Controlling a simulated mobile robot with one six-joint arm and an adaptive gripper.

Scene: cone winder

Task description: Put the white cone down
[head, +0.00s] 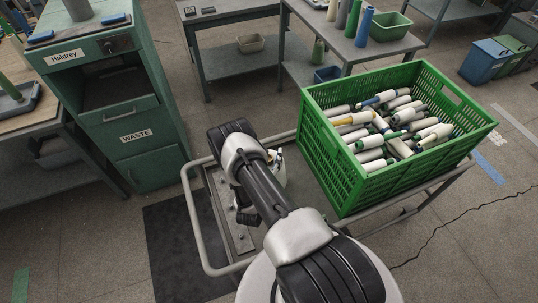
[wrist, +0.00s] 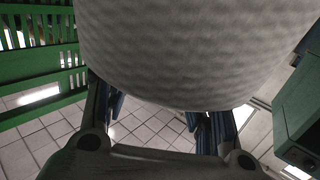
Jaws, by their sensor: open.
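The white cone (wrist: 195,50) fills the upper middle of the wrist view, very close, with a fine wound texture. My gripper (wrist: 160,115) is open, with one finger at each side of the cone's lower edge. I cannot tell whether either finger touches the cone. In the head view, part of a whitish body (head: 279,172) shows just right of my arm, over the cart; most of it and my fingers are hidden behind the arm. What the cone rests on is not visible.
A green crate (head: 345,189) full of cones and tubes stands on the cart's right side. The metal cart (head: 207,245) has a plate with small pegs (head: 236,233) at left. A green waste cabinet (head: 150,150) stands left. Tables with tubes (head: 342,45) are behind.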

